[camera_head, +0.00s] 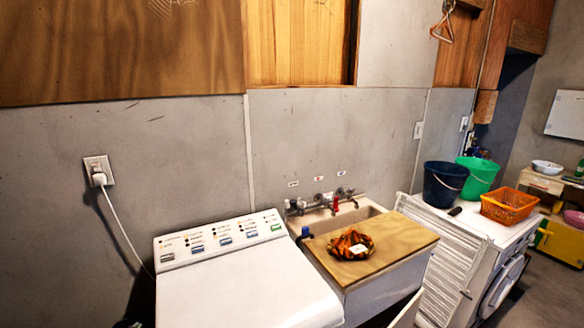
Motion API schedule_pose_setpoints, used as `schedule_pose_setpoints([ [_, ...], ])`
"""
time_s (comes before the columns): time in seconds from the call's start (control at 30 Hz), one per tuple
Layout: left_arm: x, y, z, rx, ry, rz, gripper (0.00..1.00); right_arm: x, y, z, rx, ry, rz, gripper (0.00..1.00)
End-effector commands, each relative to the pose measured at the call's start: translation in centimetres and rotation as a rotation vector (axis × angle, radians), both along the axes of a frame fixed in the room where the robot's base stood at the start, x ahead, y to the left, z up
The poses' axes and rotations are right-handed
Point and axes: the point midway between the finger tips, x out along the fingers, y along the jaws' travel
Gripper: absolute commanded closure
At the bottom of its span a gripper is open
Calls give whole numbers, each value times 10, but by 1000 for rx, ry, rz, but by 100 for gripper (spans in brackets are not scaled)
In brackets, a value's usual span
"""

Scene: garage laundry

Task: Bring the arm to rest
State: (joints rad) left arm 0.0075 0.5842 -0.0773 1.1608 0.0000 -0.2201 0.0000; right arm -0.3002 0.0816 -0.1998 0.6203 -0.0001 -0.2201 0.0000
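Neither of my grippers shows in the head view, and no part of my arms can be clearly made out. A white top-loading washer (245,290) with a row of buttons stands at the lower centre. To its right is a sink (365,212) with taps (325,200) on the wall side. A wooden board (400,243) lies across the front of the sink. An orange and dark striped crumpled cloth (350,244) with a small white label lies on the board.
Right of the sink, a white appliance top (482,222) holds a dark blue bucket (443,185), a green bucket (478,178) and an orange basket (508,206). A louvred white panel (448,262) stands beside the sink. A power cord (122,232) hangs from a wall outlet. Open floor (552,292) shows at lower right.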

Motion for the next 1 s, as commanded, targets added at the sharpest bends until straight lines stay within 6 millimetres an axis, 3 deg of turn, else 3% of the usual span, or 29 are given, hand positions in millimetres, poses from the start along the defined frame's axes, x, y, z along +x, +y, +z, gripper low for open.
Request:
schedule_pose_setpoints([
  [0.1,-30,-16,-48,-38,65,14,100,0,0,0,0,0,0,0],
  [0.5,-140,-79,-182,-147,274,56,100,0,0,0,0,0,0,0],
  [0.8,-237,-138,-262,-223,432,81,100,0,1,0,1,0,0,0],
  [1.0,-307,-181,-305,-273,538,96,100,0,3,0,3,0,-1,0],
])
